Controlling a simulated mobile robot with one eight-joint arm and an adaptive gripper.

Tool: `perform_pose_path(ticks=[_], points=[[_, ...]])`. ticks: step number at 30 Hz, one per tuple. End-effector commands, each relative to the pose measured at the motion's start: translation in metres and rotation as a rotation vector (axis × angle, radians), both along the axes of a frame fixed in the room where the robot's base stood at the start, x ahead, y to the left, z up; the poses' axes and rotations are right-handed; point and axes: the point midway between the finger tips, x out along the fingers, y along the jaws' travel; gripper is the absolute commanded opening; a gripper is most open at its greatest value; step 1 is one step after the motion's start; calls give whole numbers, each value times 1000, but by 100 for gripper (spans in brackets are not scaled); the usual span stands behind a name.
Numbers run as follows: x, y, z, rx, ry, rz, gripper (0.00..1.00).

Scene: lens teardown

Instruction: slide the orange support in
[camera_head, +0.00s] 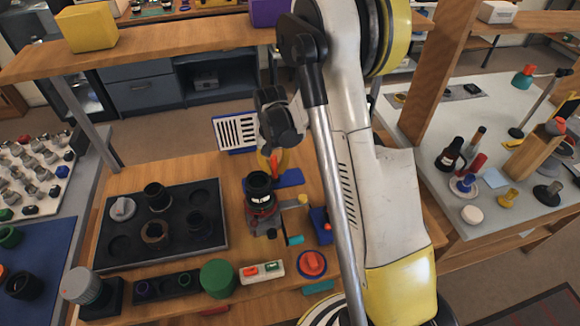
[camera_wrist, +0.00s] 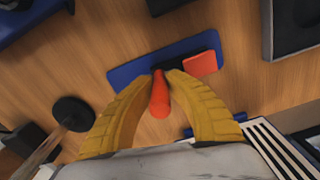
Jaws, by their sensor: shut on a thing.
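My gripper (camera_wrist: 164,74) has yellow ribbed fingers and is shut on a rounded orange piece (camera_wrist: 159,96), which I take to be the orange support. The piece points from the fingertips toward the palm in the wrist view. A blue flat plate (camera_wrist: 130,72) lies just past the fingertips, with a flat orange block (camera_wrist: 201,63) and a dark part on it. I cannot tell whether the held piece touches the plate. In the head view, my gripper (camera_head: 269,163) is over the bench behind the black lens barrel (camera_head: 259,185), near the blue plate (camera_head: 289,178).
A dark tray (camera_head: 117,242) with round recesses and lens parts lies left of the barrel. A white slotted panel (camera_head: 237,132) stands behind it. A green cylinder (camera_head: 217,278) and a red knob-like part (camera_head: 312,263) are near the front edge. Small tools crowd the barrel's right side.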

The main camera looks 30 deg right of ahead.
Motion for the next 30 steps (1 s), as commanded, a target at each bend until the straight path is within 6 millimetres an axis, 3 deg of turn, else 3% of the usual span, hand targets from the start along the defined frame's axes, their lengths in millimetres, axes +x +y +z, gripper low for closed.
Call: perform_pose_path(ticks=[3, 11, 12, 14, 15, 24, 30], points=[[2, 11, 0, 1, 2, 0, 0], [3, 13, 0, 3, 2, 1, 0], [3, 13, 0, 4, 1, 1, 18], [3, 13, 0, 4, 1, 1, 37], [3, 13, 0, 3, 2, 1, 41], [3, 12, 2, 0, 1, -1, 41], [2, 12, 30, 1, 0, 0, 41]])
